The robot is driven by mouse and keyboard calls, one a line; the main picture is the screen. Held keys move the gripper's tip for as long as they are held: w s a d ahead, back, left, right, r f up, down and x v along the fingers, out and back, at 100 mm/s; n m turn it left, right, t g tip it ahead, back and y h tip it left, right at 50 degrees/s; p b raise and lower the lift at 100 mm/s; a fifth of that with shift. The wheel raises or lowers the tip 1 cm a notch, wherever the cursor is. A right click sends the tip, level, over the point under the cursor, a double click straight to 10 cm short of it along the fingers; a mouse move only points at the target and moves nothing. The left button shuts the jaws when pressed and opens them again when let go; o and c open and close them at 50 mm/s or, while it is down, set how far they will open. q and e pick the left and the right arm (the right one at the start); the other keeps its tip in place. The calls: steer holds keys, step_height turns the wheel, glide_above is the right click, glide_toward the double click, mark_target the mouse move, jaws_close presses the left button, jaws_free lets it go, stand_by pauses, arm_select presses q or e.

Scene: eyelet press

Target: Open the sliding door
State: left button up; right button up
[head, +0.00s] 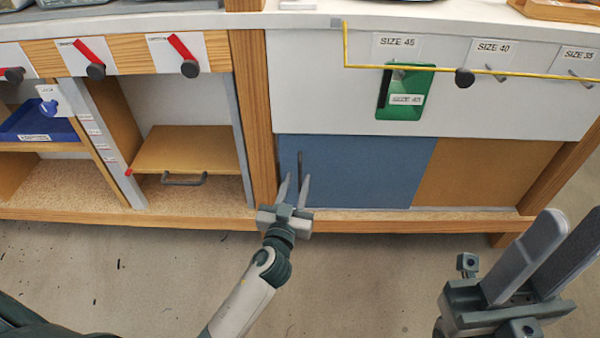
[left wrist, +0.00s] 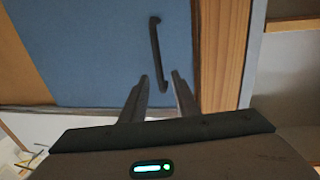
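The blue sliding door (head: 365,172) stands in the lower right part of the cabinet, beside an orange-brown panel (head: 485,175). Its dark vertical bar handle (head: 299,166) is near the door's left edge; in the left wrist view the handle (left wrist: 157,52) stands above the fingers. I cannot tell whether a fingertip touches the handle. My right gripper (head: 560,235) is open and empty at the lower right, away from the door.
A wooden post (head: 254,110) borders the door on the left. Further left are open shelves with a grey-handled wooden board (head: 185,150) and a blue tray (head: 40,122). Above are a green holder (head: 412,78) and a yellow rod (head: 520,73). The floor (head: 130,270) in front is clear.

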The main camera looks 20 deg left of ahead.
mark_target(299, 174)
arm_select(q)
steer(key=shift+w+a, duration=0.2)
steer(key=shift+w, duration=1.95)
steer(key=shift+c, duration=0.4)
jaws_close()
